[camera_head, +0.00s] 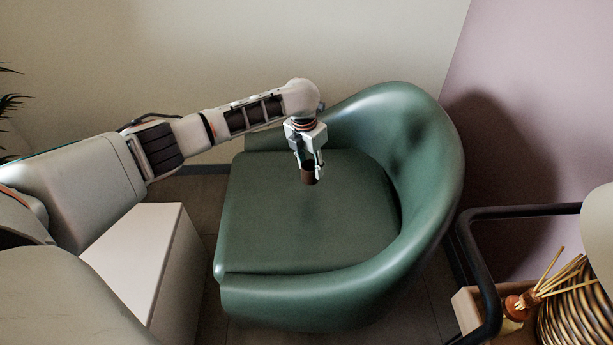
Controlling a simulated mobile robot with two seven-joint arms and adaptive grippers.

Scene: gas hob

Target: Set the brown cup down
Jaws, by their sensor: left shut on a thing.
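My left gripper (310,165) comes in from the left and points down, shut on the brown cup (309,177). The cup is small and dark brown, and its upper part is partly hidden by the fingers. In the picture, the cup lies in front of the seat of a green armchair (290,225). I cannot tell whether it touches the seat or hangs above it. My right gripper is not in view.
The armchair's curved back (425,150) rises to the right of the gripper. The front of the seat is bare.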

